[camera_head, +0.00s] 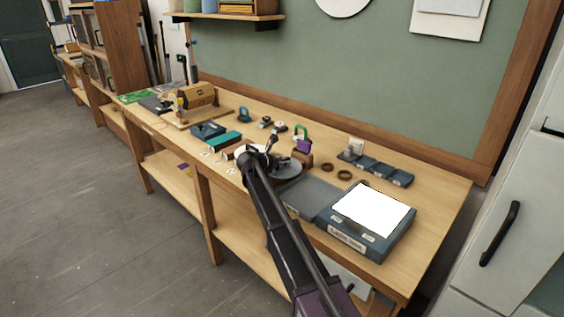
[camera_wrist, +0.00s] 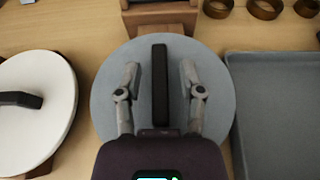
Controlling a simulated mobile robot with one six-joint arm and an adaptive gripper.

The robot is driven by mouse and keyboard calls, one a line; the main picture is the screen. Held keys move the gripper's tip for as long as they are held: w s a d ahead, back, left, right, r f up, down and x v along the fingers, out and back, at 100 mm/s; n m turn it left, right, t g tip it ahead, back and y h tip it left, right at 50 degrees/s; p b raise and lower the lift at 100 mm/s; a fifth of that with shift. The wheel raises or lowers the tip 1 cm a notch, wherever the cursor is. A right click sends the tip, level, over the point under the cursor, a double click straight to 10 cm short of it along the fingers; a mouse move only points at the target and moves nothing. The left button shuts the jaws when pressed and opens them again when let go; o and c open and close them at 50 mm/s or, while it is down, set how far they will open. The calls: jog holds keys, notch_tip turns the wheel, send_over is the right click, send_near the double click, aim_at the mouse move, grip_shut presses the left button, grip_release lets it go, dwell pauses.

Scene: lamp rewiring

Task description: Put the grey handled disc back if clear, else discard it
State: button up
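The grey disc (camera_wrist: 215,105) with a dark bar handle (camera_wrist: 160,85) fills the middle of the wrist view. It also shows in the head view (camera_head: 290,172), partly hidden by my arm. My gripper (camera_wrist: 164,75) is open, one finger on each side of the handle with gaps, over the disc. I cannot tell how high the fingers are above it. A white disc (camera_wrist: 55,100) with a black handle lies to the left on a wooden support. What lies under the grey disc is mostly hidden; some wood shows behind it.
A grey tray (camera_wrist: 275,110) stands close right of the grey disc. Brown rings (camera_wrist: 265,8) lie behind it. A lit white box (camera_head: 372,212) stands at the bench's right front. Small dark blocks (camera_head: 375,168) and a purple and green item (camera_head: 302,142) sit toward the back.

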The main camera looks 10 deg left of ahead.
jog(key=shift+r, duration=0.1)
dwell(0.3)
jog(key=shift+r, duration=0.15)
jog(key=p+v, duration=0.5)
jog(key=v, duration=0.7)
dwell(0.5)
